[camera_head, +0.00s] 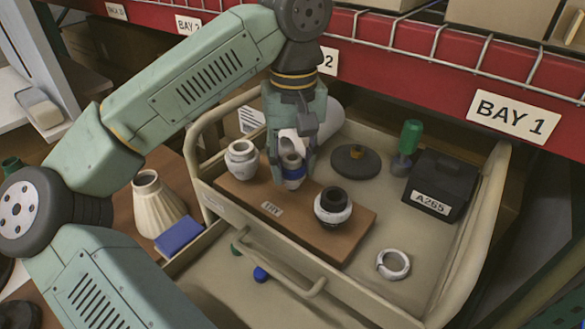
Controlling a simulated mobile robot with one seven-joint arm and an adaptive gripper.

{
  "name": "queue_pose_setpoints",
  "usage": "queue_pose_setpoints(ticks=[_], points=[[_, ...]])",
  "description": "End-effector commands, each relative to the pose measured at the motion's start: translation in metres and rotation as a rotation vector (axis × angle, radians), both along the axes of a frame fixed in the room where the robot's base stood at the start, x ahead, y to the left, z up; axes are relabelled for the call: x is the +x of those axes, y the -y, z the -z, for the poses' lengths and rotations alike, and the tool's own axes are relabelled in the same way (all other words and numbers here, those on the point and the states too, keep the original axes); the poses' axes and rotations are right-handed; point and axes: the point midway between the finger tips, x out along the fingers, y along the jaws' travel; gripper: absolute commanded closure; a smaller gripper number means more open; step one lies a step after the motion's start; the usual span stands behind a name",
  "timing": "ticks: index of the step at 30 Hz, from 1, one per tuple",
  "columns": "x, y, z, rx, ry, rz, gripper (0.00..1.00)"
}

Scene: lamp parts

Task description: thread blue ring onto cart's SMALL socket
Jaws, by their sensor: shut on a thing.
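The cart (232,215) is a beige tray cart holding a brown board (313,237) with a small label. Three upright parts stand in a row along the board. A white socket (241,160) is at the left, and a wider black-and-white socket (333,208) is at the right. Between them is a narrow socket with a tan top (291,159).
A loose white ring (393,265), a black box (438,186), a green-handled item (407,147) and a dark disc (355,161) lie on the cart. A cream lampshade (157,205) and blue block (179,236) are at left. A red shelf beam (430,65) runs behind.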

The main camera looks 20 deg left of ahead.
Motion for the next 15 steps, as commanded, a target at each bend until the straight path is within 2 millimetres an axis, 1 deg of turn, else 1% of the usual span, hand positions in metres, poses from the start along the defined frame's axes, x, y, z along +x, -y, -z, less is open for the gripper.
queue_pose_setpoints(ticks=[1, 3, 6, 9, 15], points=[[0.0010, -0.0009, -0.0060, -0.001, 0.013, 0.068, 1.00], [0.0008, -0.0013, -0.0058, -0.002, 0.013, 0.167, 1.00], [0.0005, -0.0017, -0.0055, -0.002, 0.012, 0.268, 1.00], [0.0003, -0.0018, -0.0053, -0.002, 0.012, 0.313, 1.00], [0.0002, -0.0017, -0.0052, -0.002, 0.012, 0.316, 1.00]])
